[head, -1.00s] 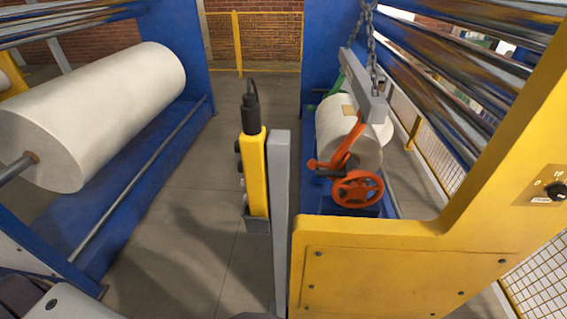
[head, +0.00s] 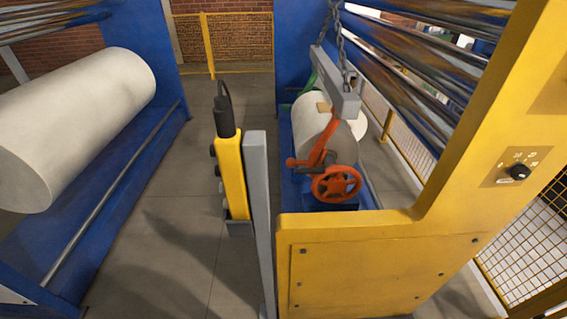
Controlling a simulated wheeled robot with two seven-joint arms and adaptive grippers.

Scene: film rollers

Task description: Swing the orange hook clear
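The orange hook (head: 322,140) hangs from the near end of a grey lifting beam (head: 338,82) held up by chains (head: 339,40). It slants down to the left in front of the end of a white film roll (head: 341,123). Its lower end is close to an orange handwheel (head: 336,183); I cannot tell whether they touch. A green piece (head: 311,80), partly hidden, shows at the far end of the beam. Neither of my grippers shows in the head view.
A yellow control pendant (head: 232,176) sits on a grey post (head: 257,205) left of the roll. A yellow machine frame (head: 375,268) with a knob (head: 517,172) stands front right. A large white roll (head: 75,122) lies over a blue frame at left. The floor between is clear.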

